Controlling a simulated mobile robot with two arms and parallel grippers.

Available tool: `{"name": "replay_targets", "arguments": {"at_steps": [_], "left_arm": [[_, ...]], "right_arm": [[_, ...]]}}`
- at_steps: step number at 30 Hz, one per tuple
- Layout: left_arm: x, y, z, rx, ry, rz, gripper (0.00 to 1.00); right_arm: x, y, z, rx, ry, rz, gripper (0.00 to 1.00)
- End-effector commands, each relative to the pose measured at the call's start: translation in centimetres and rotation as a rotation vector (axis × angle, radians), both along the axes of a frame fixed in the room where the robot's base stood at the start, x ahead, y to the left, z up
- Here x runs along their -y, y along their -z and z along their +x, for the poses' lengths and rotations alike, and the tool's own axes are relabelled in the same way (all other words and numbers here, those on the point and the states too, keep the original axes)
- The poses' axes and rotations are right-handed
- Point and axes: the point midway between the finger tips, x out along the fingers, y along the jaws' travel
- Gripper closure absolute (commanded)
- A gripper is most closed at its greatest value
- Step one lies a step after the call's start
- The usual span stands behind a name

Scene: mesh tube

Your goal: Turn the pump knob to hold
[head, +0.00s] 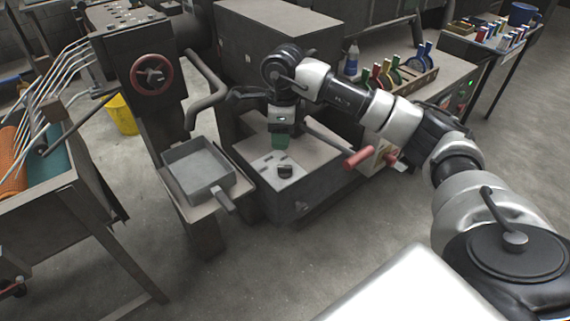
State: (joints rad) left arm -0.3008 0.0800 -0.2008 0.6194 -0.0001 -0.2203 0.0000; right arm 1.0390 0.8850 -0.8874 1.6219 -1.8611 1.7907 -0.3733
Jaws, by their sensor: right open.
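A black knob (286,170) sits on the sloped top of a grey control box (300,204), in front of a machine. Small pale markings lie around it, too small to read. My right gripper (281,134) points down over the far part of this box, behind the knob and apart from it. It is open. My left gripper is not in view.
A grey square pan (198,164) with a handle stands left of the box, below a red handwheel (152,75). A lever with a red grip (357,158) juts out right of the box. A wooden rack (400,84) of coloured tools and a bottle (351,58) stand behind.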

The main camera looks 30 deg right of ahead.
Motion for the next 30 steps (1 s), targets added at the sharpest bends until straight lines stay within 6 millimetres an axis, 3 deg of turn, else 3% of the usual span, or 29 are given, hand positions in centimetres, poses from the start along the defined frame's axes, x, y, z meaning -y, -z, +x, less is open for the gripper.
{"name": "replay_targets", "arguments": {"at_steps": [5,15,21,30], "left_arm": [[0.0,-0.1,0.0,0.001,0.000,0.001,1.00],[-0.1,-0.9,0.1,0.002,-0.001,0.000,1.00],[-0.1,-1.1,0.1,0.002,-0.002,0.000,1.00],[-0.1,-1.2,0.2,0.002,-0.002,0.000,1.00]], "right_arm": [[1.3,0.5,-0.1,-0.019,0.012,-0.055,0.57],[1.2,6.7,-0.2,-0.019,0.012,-0.050,0.57],[1.2,9.4,-0.2,-0.017,0.011,-0.049,0.57],[1.2,10.3,-0.1,-0.014,0.011,-0.049,0.57]]}}
